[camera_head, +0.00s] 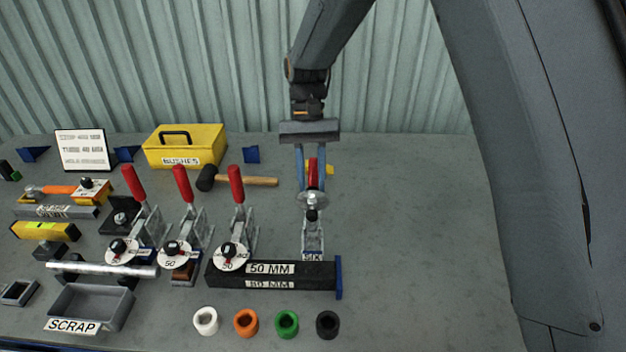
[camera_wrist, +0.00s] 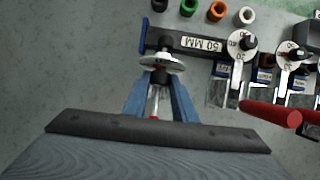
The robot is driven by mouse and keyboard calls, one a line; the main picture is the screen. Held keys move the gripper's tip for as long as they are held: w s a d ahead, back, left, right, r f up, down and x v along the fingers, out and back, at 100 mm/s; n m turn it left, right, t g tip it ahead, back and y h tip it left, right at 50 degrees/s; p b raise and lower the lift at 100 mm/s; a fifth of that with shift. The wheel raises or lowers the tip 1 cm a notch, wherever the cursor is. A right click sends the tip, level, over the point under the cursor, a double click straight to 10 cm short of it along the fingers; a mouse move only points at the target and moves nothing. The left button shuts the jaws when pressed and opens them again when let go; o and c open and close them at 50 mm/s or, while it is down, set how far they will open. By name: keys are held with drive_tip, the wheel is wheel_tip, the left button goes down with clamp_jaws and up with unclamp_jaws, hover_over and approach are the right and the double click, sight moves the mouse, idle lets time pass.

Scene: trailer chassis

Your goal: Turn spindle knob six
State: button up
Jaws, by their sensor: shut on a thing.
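The clamp labelled SIX (camera_head: 312,257) stands behind the right end of a black 50 MM block. Its black spindle knob (camera_head: 311,214) is beside a pale round dial (camera_head: 312,198). The dial also shows, tilted, in the wrist view (camera_wrist: 160,62). My gripper (camera_head: 311,196) comes down from above with its blue fingers on either side of the knob, shut on it. In the wrist view my gripper (camera_wrist: 161,84) has its fingertips at the dark knob (camera_wrist: 160,77). The clamp's red handle (camera_head: 312,170) is partly hidden between the fingers. The dial's markings are unreadable.
Several similar red-handled clamps (camera_head: 237,190) stand to the left. The black 50 MM block (camera_head: 220,274) lies in front. Several coloured rings (camera_head: 246,322) line the front. A mallet (camera_head: 250,181) and yellow box (camera_head: 186,148) lie behind. The bench is clear to the right.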

drive_tip(key=m+h, duration=0.1)
drive_tip(key=h, duration=0.3)
drive_tip(key=shift+a+m+p, duration=0.35)
drive_tip(key=shift+m, duration=0.05)
drive_tip(key=shift+w, duration=0.1)
drive_tip(key=o, duration=1)
drive_tip(key=shift+o, duration=0.2)
drive_tip(key=b+v, duration=0.2)
drive_tip(key=v, duration=0.5)
drive_tip(key=shift+a+r+b, duration=0.2)
drive_tip(key=shift+a+b, duration=0.05)
drive_tip(key=shift+b, duration=0.15)
drive_tip(key=shift+w, duration=0.1)
